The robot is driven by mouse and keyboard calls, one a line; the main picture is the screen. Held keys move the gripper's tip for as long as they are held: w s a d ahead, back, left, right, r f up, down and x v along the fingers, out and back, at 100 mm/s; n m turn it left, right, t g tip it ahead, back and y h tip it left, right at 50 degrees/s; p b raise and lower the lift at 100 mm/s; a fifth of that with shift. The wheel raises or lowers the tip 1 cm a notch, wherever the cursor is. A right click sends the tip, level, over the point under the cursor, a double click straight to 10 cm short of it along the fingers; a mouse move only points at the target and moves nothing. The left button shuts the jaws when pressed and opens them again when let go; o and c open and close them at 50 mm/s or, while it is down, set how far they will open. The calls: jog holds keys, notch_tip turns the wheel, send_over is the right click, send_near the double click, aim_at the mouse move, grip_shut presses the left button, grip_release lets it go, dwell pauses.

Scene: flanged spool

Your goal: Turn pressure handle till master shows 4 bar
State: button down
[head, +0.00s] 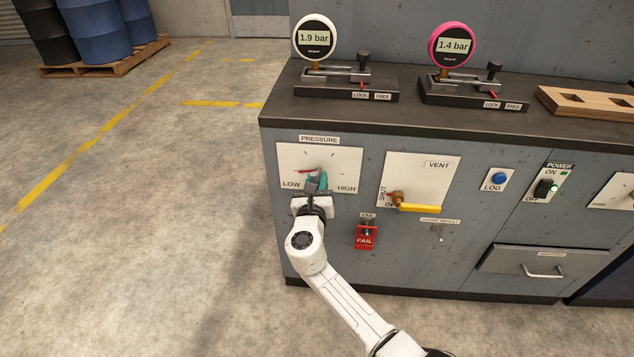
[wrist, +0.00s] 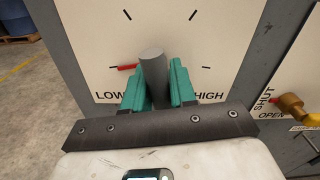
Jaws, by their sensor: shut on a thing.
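The pressure handle shows in the wrist view as a grey round knob (wrist: 153,68) in front of the white PRESSURE panel (head: 345,160). Its red pointer (wrist: 127,67) points left, towards the LOW side. My gripper (head: 316,181) is shut on the handle, with a teal finger on each side of it. The white gauge (head: 315,38) on the bench top reads 1.9 bar. The pink gauge (head: 452,46) to its right reads 1.4 bar. The small print on both dials is too small to tell which is the master.
Right of the handle is the VENT panel (head: 435,166) with a yellow lever (head: 420,208) on a brass valve. A blue LOG button (head: 498,179) and a POWER switch (head: 544,189) are further right.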

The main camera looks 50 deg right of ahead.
jog(key=m+b, duration=0.2)
jog(key=m, duration=0.1)
jog(key=shift+f, duration=0.15)
jog(key=m+b, duration=0.3)
jog(key=shift+m, duration=0.4)
jog(key=m+b, duration=0.4)
jog(key=m, duration=0.2)
jog(key=shift+f+b, duration=0.15)
jog(key=shift+b, duration=0.25)
jog(key=m+b, duration=0.2)
jog(key=m, duration=0.1)
jog(key=shift+m+b, duration=0.4)
jog(key=m+b, duration=0.3)
jog(key=shift+m, duration=0.4)
jog(key=m+b, duration=0.4)
jog(key=m, duration=0.1)
jog(key=shift+m, duration=0.4)
